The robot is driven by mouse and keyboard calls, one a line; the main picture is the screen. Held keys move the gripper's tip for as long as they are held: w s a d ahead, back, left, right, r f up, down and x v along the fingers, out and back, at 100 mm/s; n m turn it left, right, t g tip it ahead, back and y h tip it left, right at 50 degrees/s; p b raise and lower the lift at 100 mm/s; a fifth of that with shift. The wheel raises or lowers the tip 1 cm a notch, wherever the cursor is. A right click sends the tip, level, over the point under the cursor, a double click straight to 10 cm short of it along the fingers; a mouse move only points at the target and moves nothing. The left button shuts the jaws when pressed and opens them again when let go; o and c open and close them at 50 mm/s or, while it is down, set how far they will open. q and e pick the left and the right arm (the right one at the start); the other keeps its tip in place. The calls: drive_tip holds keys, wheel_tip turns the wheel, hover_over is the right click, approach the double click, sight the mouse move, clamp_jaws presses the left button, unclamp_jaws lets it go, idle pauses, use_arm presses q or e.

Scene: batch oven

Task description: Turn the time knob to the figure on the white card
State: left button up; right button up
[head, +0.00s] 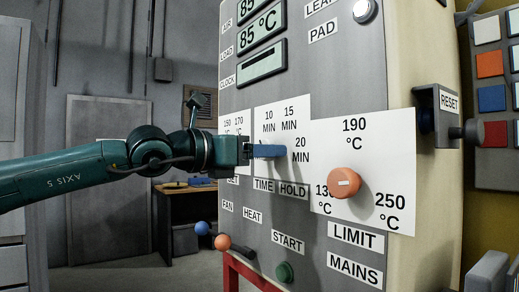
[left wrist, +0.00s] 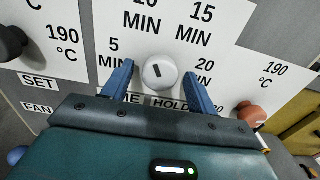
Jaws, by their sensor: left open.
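The time knob (left wrist: 160,72) is round and white with a short dark mark, which points roughly up toward the 10 MIN figure in the left wrist view. Around it is a white scale (left wrist: 172,50) with 5, 10, 15 and 20 MIN. My left gripper (left wrist: 158,80) is open, with one blue finger on each side of the knob; I cannot tell whether they touch it. In the head view my left gripper (head: 268,151) is at the panel and hides the knob. I cannot make out a separate white card. My right gripper is not in view.
An orange limit knob (head: 344,182) is right of the time scale, and a dark knob (left wrist: 10,42) is left of it. A RESET bracket (head: 437,115) juts out at right. Levers with blue and orange balls (head: 222,242) and a green START button (head: 285,271) are below.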

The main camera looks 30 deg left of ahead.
use_arm(q)
drive_tip(key=shift+c, duration=0.6)
drive_tip(key=c, duration=0.8)
drive_tip(key=shift+c, duration=0.2)
drive_tip(key=shift+m, duration=0.3)
drive_tip(key=shift+a+m, duration=0.1)
drive_tip(key=shift+m, duration=5.4)
